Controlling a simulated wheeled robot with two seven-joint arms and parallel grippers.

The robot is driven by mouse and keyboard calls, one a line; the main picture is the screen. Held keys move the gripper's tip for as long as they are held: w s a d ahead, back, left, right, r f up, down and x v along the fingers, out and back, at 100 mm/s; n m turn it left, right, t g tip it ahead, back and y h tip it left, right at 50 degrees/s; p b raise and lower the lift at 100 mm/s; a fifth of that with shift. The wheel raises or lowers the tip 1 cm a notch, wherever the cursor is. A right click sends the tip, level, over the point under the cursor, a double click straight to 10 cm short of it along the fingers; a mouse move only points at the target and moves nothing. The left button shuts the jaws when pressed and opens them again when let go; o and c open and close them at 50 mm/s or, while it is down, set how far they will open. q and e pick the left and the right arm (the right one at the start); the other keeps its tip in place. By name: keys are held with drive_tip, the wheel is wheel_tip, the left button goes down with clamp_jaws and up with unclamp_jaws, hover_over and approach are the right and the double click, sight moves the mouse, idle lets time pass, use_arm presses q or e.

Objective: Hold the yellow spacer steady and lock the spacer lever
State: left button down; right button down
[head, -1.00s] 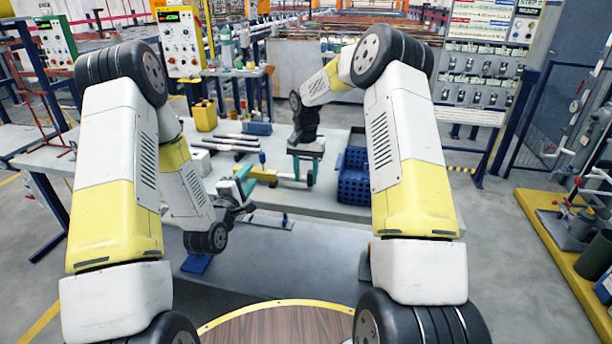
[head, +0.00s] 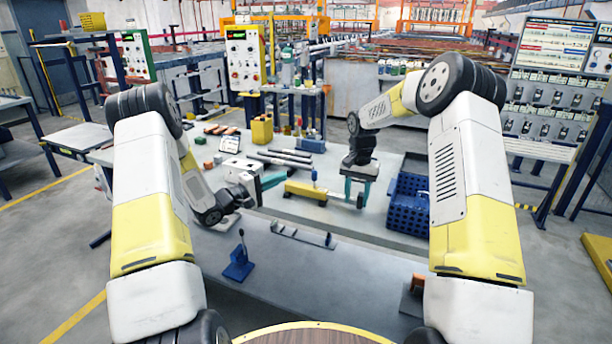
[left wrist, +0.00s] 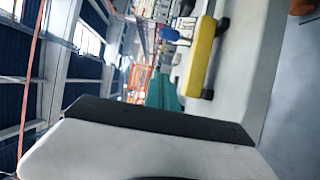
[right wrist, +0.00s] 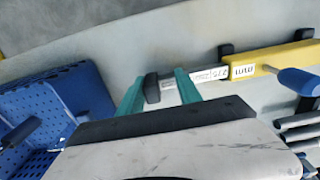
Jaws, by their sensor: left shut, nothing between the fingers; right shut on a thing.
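The yellow spacer (head: 304,189) lies on the bench in the head view. A lever with a blue knob (head: 314,175) stands up beside it; the knob also shows in the right wrist view (right wrist: 300,80). A white scale bar (right wrist: 211,76) runs from the spacer to a black end piece (right wrist: 152,88). My right gripper (right wrist: 160,86) is shut on this black end piece, one teal finger on each side. My left gripper (head: 283,178) is shut and empty, close to the spacer's left end. The left wrist view shows its teal fingers (left wrist: 165,88) beside the yellow spacer (left wrist: 201,55), apart from it.
A blue perforated crate (head: 408,208) stands right of my right gripper. Dark rods (head: 285,159), a yellow container (head: 262,130) and a blue block (head: 311,144) are behind the spacer. A blue-based toggle (head: 238,264) stands on the near bench, which is largely clear.

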sight(314, 180)
use_arm(q)
drive_tip(key=shift+a+f, duration=0.15)
drive_tip(key=shift+a, duration=0.1)
drive_tip(key=shift+w, duration=0.1)
drive_tip(key=x, duration=0.9)
drive_tip(key=shift+w+d, duration=0.15)
drive_tip(key=shift+d, duration=0.5)
drive_tip(key=shift+s+d, duration=0.3)
drive_tip(key=shift+s, duration=0.55)
drive_tip(key=shift+s+d, duration=0.3)
drive_tip(key=shift+s, duration=0.55)
